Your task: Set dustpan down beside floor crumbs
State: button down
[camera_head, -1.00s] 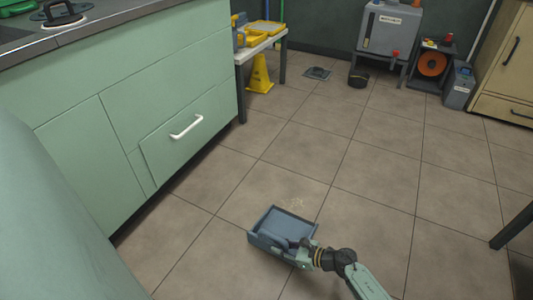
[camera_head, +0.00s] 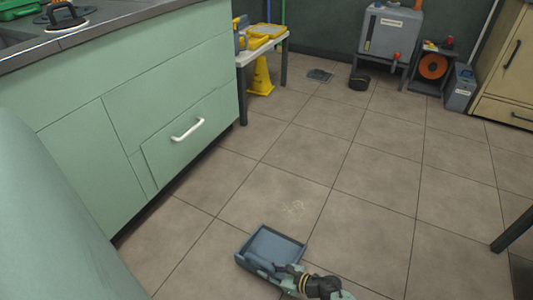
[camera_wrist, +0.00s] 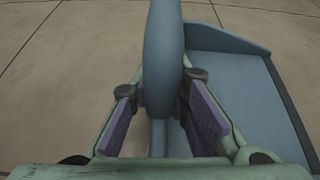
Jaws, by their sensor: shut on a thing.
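The blue-grey dustpan (camera_head: 268,245) is low over the tiled floor in the head view, its open tray facing up. I cannot tell whether it touches the floor. My gripper (camera_head: 283,272) is at the near side of the dustpan. In the wrist view my gripper (camera_wrist: 160,120) has its purple pads on both sides of the dustpan's handle (camera_wrist: 163,60), and the pan (camera_wrist: 235,85) shows to the right.
Green cabinets (camera_head: 150,120) with a white drawer handle stand at the left. A bench (camera_head: 262,48) with yellow items and a yellow floor sign (camera_head: 261,77) are behind. A dark table leg (camera_head: 513,228) stands at the right. The middle floor is clear.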

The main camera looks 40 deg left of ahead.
jog(key=shift+f, duration=0.15)
jog(key=c, duration=1.5)
grip_release()
jog(key=shift+c, duration=0.2)
jog(key=shift+r, duration=0.2)
jog(key=shift+w+d+r, duration=0.1)
jog(key=shift+d, duration=0.15)
jog(key=p+v, duration=0.1)
jog(key=v, duration=1)
jog(key=shift+d, duration=0.25)
